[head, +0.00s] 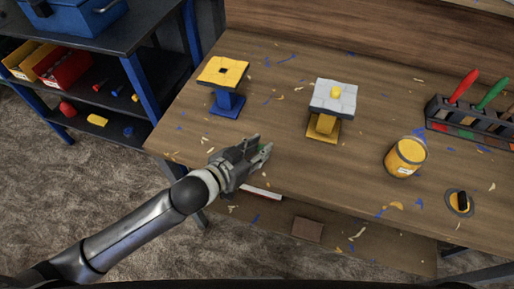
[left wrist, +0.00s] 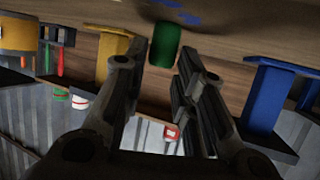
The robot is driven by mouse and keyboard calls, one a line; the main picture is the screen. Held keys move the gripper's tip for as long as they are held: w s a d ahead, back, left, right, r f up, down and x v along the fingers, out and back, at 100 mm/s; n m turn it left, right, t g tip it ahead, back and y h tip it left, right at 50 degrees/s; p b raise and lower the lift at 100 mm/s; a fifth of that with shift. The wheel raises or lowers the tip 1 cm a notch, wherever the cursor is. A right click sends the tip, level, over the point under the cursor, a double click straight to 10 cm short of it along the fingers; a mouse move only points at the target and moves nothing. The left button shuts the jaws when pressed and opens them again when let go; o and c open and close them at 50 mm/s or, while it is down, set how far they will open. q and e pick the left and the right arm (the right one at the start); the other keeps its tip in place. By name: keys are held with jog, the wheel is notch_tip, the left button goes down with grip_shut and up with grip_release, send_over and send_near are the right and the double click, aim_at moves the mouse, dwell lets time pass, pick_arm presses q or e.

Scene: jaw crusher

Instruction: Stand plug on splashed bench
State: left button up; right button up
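A small green plug (left wrist: 165,46) shows between the fingertips of my left gripper (left wrist: 164,60) in the left wrist view. That view looks upside down. The fingers stand apart on either side of the plug with narrow gaps; I cannot tell whether it touches the wood. In the head view the left gripper (head: 262,146) is low over the front edge of the wooden bench (head: 290,165), and only a sliver of green shows past the fingers. The bench is splashed with blue, yellow and pale flecks. My right gripper is not in view.
A blue stand with a yellow holed top (head: 222,72) is behind my gripper. A yellow can (head: 405,157), a black piece on a disc (head: 461,201) and a tool rack (head: 470,121) are right.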

pick_arm(q)
jog(key=shift+o, duration=1)
jog(key=shift+r, duration=0.15)
jog(key=v, duration=1.2)
jog(key=shift+w, duration=0.1)
